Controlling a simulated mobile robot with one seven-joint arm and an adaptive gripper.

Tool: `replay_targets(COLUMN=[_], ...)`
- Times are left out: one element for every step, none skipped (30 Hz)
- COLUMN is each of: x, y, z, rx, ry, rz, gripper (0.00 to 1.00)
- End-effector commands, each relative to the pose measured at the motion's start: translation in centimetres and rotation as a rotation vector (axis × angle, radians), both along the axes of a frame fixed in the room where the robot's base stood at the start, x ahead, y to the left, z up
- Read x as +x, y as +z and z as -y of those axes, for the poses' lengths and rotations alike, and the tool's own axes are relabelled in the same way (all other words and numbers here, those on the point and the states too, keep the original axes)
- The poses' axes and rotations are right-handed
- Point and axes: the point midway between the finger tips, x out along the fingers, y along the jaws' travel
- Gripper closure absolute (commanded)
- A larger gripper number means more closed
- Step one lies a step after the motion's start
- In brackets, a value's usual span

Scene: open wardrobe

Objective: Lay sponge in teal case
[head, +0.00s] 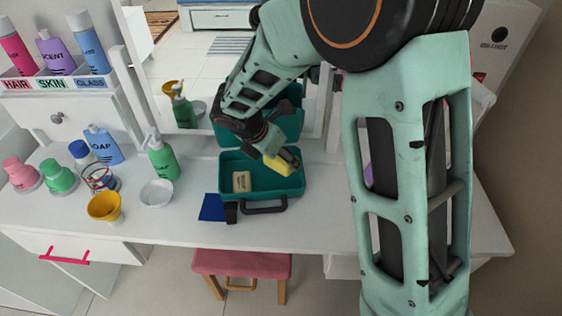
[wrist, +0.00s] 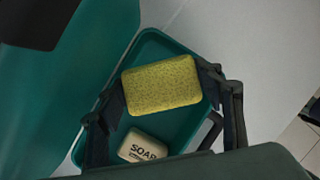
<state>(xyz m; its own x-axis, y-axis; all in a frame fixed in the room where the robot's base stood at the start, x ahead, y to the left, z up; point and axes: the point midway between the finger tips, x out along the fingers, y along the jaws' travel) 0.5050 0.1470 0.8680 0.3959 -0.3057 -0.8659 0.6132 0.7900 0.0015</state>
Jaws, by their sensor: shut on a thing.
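The yellow sponge (head: 279,165) is held in my gripper (head: 288,158), over the right part of the open teal case (head: 262,192). In the wrist view the sponge (wrist: 161,84) sits between the two dark fingers of my gripper (wrist: 165,110), with the teal case's tray (wrist: 98,152) behind it. I cannot tell whether the sponge touches the case floor. A beige soap bar (head: 242,181) lies in the left part of the case; it reads SOAP in the wrist view (wrist: 143,146). The case's black handle (head: 264,207) faces the front.
A blue cloth (head: 212,208) lies left of the handle. A white bowl (head: 157,193), a yellow cup (head: 105,206) and a green pump bottle (head: 163,158) stand further left. A mirror rises behind the case. A pink stool (head: 242,263) stands below the counter, whose right part is largely clear.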

Motion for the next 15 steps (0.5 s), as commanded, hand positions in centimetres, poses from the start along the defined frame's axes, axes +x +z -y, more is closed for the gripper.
replay_targets(x=[0.3,0.5,0.6,0.5,0.5,0.5,0.5,0.5,0.5,0.5,0.5,0.5,0.5,0.5,0.5], y=[-0.6,-0.9,-1.6,-2.2,-2.7,-3.3,-3.6,-3.8,-3.9,-3.9,-3.8,-3.8,-3.7,-3.7,-3.7], z=[0.1,0.1,0.1,0.1,0.1,0.1,0.1,0.1,0.1,0.1,0.0,0.1,0.1,0.1,0.1], rx=[-0.001,-0.002,-0.002,-0.001,-0.002,-0.002,-0.002,-0.002,-0.001,0.0,0.0,0.001,0.0,0.0,0.0], ry=[-0.001,-0.001,-0.001,-0.001,0.0,0.0,0.0,0.0,0.0,0.0,-0.001,-0.001,-0.001,-0.001,-0.001], rz=[-0.002,-0.003,-0.003,-0.003,-0.004,-0.004,-0.004,-0.004,-0.003,-0.001,-0.001,0.0,0.0,0.0,0.0], gripper=[0.54,0.54,0.54,0.54,0.54,0.54,0.54,0.54,0.54,0.54,0.54,0.54,0.54,0.54,0.54])
